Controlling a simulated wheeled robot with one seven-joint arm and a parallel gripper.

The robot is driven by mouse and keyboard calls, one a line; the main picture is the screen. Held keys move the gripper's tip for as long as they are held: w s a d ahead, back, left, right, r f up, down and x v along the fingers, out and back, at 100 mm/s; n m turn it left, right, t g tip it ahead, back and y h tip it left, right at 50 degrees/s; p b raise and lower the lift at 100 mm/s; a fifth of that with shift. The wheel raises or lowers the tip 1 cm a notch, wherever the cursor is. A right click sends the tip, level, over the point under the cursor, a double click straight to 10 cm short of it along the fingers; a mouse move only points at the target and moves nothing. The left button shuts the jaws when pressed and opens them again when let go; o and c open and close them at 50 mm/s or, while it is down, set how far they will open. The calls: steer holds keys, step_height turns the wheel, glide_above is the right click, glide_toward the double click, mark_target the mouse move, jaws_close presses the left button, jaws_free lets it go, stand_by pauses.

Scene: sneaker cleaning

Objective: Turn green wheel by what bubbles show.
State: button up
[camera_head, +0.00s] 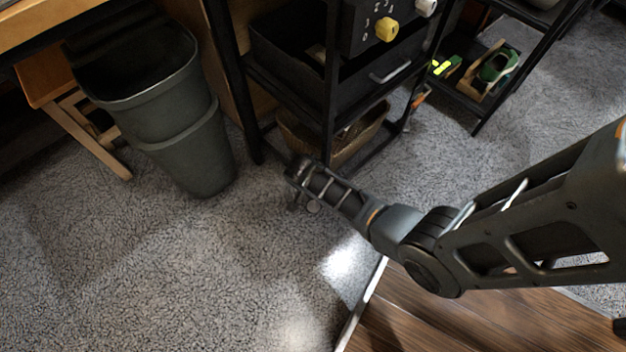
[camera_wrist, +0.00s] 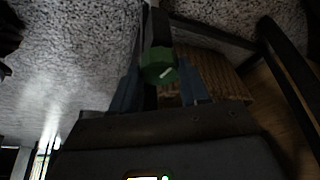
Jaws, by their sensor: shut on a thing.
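The green wheel (camera_wrist: 158,64) shows in the wrist view as a dark green knob with a pale mark on its face, at the end of a dark bar. My gripper (camera_wrist: 160,82) has one finger on each side of it and is shut on it. In the head view my gripper (camera_head: 297,178) is low, beside the lower left of the black rack; the green wheel is hidden there. No bubbles can be made out in either view.
The black rack (camera_head: 331,90) carries a yellow knob (camera_head: 387,29) with numbers beside it and a white knob (camera_head: 426,7). A wicker basket (camera_head: 345,150) sits low in it. A grey bin (camera_head: 190,140) stands left. Carpet (camera_head: 200,270) in front is clear.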

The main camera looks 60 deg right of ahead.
steer(key=o, duration=1.1)
steer(key=shift+c, duration=0.2)
steer(key=p+v, duration=0.3)
steer(key=v, duration=0.4)
steer(key=shift+a+r+p, duration=0.2)
steer(key=shift+r+p, duration=0.15)
steer(key=shift+p, duration=0.05)
steer(key=shift+s, duration=0.1)
